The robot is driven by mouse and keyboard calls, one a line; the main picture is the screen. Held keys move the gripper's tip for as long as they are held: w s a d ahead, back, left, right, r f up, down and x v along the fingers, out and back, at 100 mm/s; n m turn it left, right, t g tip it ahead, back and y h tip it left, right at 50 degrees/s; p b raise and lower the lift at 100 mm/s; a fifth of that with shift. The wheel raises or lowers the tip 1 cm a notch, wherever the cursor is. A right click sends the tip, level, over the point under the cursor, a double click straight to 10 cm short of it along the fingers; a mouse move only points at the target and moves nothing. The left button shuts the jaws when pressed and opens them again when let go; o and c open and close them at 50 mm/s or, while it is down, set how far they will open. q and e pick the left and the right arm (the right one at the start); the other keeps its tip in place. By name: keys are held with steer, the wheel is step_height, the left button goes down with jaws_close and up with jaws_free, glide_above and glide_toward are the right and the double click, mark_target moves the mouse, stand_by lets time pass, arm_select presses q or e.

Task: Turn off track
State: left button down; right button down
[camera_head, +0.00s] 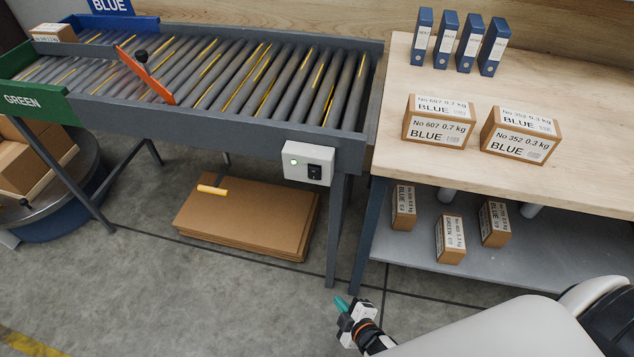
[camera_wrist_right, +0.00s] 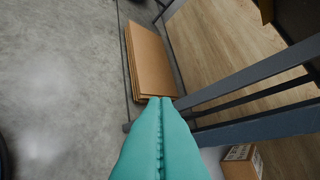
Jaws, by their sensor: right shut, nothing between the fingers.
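The roller track (camera_head: 240,75) runs along the back left, with grey rollers marked by yellow stripes. A light grey switch box (camera_head: 307,164) is fixed to its front side near the right end. My right gripper (camera_head: 341,303) is low in front of the bench, below and apart from the switch box. Its teal fingers (camera_wrist_right: 160,140) are closed together with nothing between them in the right wrist view. My left gripper is not in view.
A workbench (camera_head: 590,165) on the right carries blue binders (camera_head: 457,40) and two BLUE boxes (camera_head: 438,121), with more boxes on its lower shelf (camera_head: 400,240). Flat cardboard (camera_head: 250,215) lies under the track. An orange diverter arm (camera_head: 147,75) crosses the rollers. Floor in front is clear.

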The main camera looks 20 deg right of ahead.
steer(key=w+r+n+t, duration=0.2)
steer(key=r+n, duration=0.1)
steer(key=r, duration=0.5)
steer(key=w+r+n+t+y, duration=0.1)
steer(key=w+r+n+t, duration=0.1)
steer(key=r, duration=0.7)
steer(key=w+r+n+t+y, duration=0.1)
steer(key=r+n, duration=0.3)
steer(key=r, duration=0.4)
steer(key=shift+w+d+r+n+t, duration=0.15)
steer(key=shift+w+r+n+t, duration=0.25)
steer(key=shift+w+t, duration=0.45)
steer(key=p, duration=0.2)
glide_toward(314, 174)
steer(key=w+a+r, duration=0.1)
steer(key=w+a, duration=0.2)
steer(key=a, duration=0.1)
steer(key=shift+w+d+r+p, duration=0.1)
steer(key=shift+w+d, duration=0.2)
steer(key=shift+w, duration=0.25)
steer(key=shift+w+d+f+p, duration=0.15)
steer(key=shift+w+d, duration=0.1)
steer(key=shift+w, duration=0.35)
steer(key=shift+w+d+r+p, duration=0.15)
steer(key=shift+w+d, duration=0.15)
steer(key=shift+w, duration=0.25)
